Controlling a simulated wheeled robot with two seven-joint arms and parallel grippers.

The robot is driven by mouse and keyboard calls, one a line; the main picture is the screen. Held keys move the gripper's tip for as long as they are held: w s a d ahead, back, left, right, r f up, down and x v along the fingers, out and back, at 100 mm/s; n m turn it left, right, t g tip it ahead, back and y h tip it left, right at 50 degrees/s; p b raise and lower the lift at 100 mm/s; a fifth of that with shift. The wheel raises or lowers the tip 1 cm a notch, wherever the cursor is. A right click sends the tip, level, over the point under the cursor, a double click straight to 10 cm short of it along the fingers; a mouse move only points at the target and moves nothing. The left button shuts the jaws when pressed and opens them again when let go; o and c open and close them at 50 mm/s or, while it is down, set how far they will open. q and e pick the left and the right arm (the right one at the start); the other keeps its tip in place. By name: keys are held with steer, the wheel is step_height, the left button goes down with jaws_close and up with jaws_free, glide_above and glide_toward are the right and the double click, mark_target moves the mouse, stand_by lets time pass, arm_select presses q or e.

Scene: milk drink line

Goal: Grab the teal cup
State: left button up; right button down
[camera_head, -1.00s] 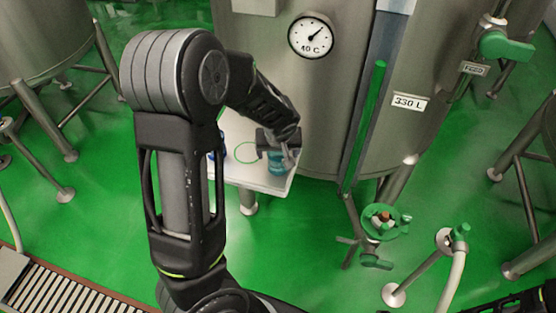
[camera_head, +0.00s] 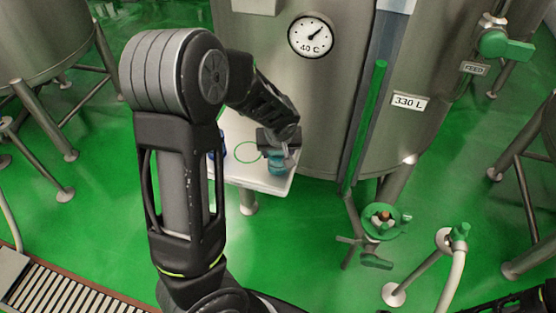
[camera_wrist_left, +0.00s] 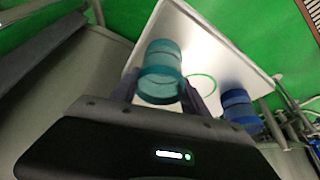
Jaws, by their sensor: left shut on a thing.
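The teal cup (camera_wrist_left: 161,72) is between the two fingers of my left gripper (camera_wrist_left: 158,93) in the left wrist view. The gripper is shut on the cup. In the head view the cup (camera_head: 277,165) shows below my left gripper (camera_head: 281,153), over the right part of a small white table (camera_head: 262,181). I cannot tell whether the cup's base touches the table top. My right gripper is not seen; only a dark part of my arm shows at the lower right corner of the head view.
A blue cup (camera_wrist_left: 240,109) stands on the white table beside a green ring mark (camera_wrist_left: 203,83). A large steel tank (camera_head: 320,110) with a dial rises just behind the table. A green-handled valve (camera_head: 381,220) is to the right.

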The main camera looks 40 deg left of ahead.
arm_select(q)
steer(key=c, duration=0.3)
step_height(320, 180, up, 10)
stand_by(0.6)
